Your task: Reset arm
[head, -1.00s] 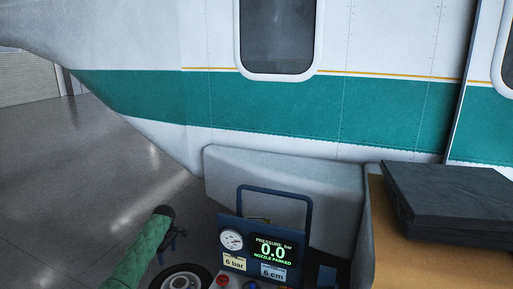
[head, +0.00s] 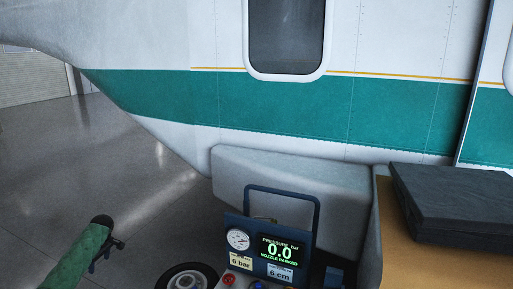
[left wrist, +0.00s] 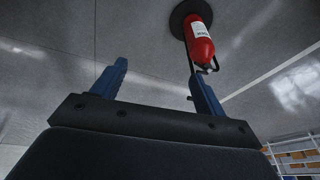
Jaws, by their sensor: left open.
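My left arm, in a green sleeve, comes in at the lower left of the head view. Its gripper (head: 106,262) is held out over the grey floor, left of the pressure cart. In the left wrist view its two blue fingers (left wrist: 155,88) stand apart with nothing between them. My right gripper is in neither view.
A cart with a gauge and a display (head: 279,252) reading 0.0 and "NOZZLE PARKED" stands at the bottom centre. A wooden-topped surface with a dark case (head: 455,200) is at the right. The helicopter (head: 290,105) fills the back. A red fire extinguisher (left wrist: 199,42) shows beyond the fingers.

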